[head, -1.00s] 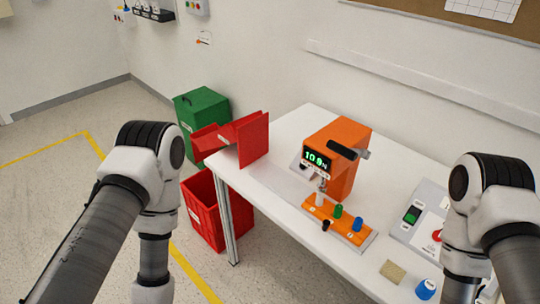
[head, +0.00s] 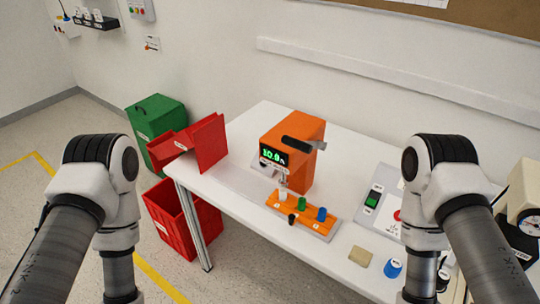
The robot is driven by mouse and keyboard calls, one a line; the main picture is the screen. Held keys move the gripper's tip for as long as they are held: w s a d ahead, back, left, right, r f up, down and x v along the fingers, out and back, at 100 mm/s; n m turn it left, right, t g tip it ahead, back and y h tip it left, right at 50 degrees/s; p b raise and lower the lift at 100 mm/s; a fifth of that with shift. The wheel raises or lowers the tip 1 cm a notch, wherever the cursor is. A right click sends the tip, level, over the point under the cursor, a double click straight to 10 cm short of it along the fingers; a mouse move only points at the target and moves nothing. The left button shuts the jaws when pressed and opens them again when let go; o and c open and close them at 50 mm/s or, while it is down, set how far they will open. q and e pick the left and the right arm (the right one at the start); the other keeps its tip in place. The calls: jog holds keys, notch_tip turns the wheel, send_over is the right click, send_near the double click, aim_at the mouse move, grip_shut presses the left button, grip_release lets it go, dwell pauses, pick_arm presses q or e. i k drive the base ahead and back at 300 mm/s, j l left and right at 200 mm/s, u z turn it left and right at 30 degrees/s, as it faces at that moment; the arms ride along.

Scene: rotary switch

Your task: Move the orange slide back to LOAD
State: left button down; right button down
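The orange slide (head: 308,211) lies on its grey base in front of the orange tester (head: 303,170) on the white table. It carries a white piece, a green piece (head: 302,203) and a blue piece (head: 321,213). The white piece (head: 283,195) at its left end stands below the tester's probe. A small black knob (head: 292,218) sits at the slide's front edge. The tester has a green lit display (head: 273,155) and a black lever (head: 297,144). Both my arms show at the left and right, but both grippers are below the picture.
A red chute (head: 203,145) stands at the table's left end, with a green bin (head: 157,128) and a red bin (head: 176,217) on the floor. A control panel (head: 383,200), a beige block (head: 360,256) and a blue cap (head: 393,267) lie to the right. A dial gauge (head: 527,222) stands at the right edge.

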aim_at(308, 218)
jog(key=j+z, duration=0.15)
jog(key=j, duration=1.7)
